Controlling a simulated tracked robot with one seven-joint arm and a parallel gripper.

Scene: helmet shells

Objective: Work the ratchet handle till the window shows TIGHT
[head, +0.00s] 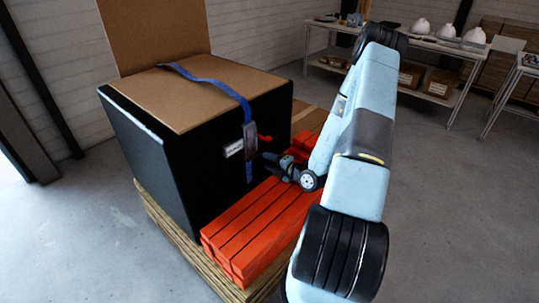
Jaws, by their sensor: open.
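The ratchet (250,140) is a grey body on the blue strap (215,82), against the black side of a large box. A short red handle (264,138) sticks out from it to the right. A small white label or window (233,148) with dark marks sits to its left; its wording is too small to read. My gripper (268,160) is open, just below and to the right of the ratchet, above the orange bars. It looks apart from the red handle, though the exact gap is hard to tell. My arm hides some of the area to the right.
The large box (150,135) with a brown top stands on a wooden pallet (172,232). Stacked orange bars (262,225) lie along its right side, under my gripper. A bench (425,42) with white helmet shells (420,26) stands at the back right. The grey floor is clear at the right.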

